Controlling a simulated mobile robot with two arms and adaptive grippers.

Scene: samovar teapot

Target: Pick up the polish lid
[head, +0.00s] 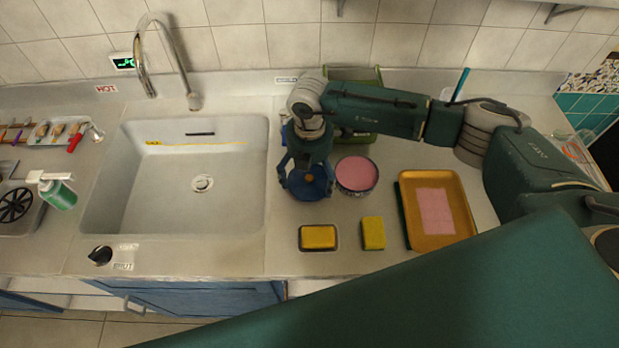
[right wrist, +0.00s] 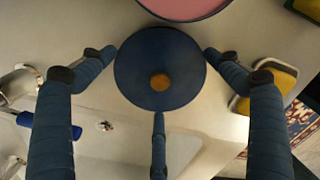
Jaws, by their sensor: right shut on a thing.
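The polish lid is a round dark-blue disc (head: 308,186) with a small orange-brown knob, left of the open tin of pink polish (head: 357,174) in the head view. My right gripper (head: 306,176) points down over the lid and is shut on it. In the right wrist view the fingertips (right wrist: 160,62) meet the lid's rim (right wrist: 135,85) from the left, right and below, with the knob facing the camera. The pink tin (right wrist: 187,8) shows at the top edge there. I cannot tell how high the lid is above the counter. My left gripper is not in view.
The sink (head: 190,205) lies left of the gripper. A yellow sponge in a dish (head: 319,237), another sponge (head: 373,233) and an orange tray with a pink cloth (head: 407,187) are in front and right. A green crate (head: 358,76) stands behind my arm.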

